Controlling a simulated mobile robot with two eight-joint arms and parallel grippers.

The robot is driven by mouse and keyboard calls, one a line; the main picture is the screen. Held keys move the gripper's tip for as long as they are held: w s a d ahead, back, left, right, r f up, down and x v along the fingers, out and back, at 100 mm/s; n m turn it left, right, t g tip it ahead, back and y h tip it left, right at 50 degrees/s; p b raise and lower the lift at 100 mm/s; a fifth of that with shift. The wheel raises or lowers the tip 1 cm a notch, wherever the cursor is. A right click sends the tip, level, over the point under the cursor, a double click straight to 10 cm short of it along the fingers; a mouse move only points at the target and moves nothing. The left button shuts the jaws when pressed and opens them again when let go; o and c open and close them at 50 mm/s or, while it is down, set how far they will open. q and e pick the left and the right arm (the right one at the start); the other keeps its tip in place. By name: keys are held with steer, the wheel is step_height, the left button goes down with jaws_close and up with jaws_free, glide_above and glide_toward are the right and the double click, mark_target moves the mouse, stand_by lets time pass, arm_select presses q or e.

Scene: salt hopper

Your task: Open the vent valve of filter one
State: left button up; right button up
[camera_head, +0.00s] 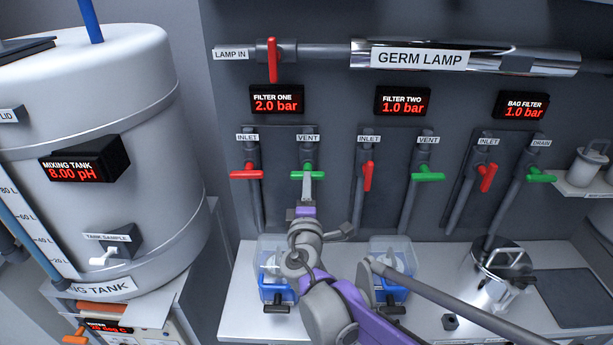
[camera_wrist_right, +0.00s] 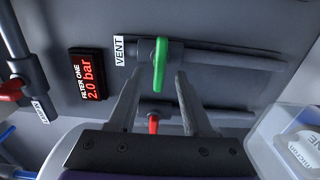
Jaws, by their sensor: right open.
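The filter one vent valve has a green handle (camera_head: 314,175) lying level across its upright pipe in the head view, under the VENT label (camera_head: 308,138). My right gripper (camera_head: 305,190) is just in front of and below it, partly covering the pipe. In the right wrist view, the green handle (camera_wrist_right: 160,65) stands upright in the picture near the gap between the two open fingertips (camera_wrist_right: 158,78). The fingers are apart with nothing held; whether they touch the handle I cannot tell. The filter one display (camera_head: 277,101) reads 2.0 bar. My left gripper is not in view.
Left of the vent is filter one's red inlet handle (camera_head: 246,174). Filter two's red inlet handle (camera_head: 367,177) is to the right. Clear filter boxes (camera_head: 272,250) stand on the white counter (camera_head: 240,315) below. The mixing tank (camera_head: 100,210) fills the left.

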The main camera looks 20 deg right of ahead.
steer(key=x, duration=0.5)
steer(key=shift+w+d, duration=0.1)
steer(key=shift+w, duration=0.2)
jaws_close()
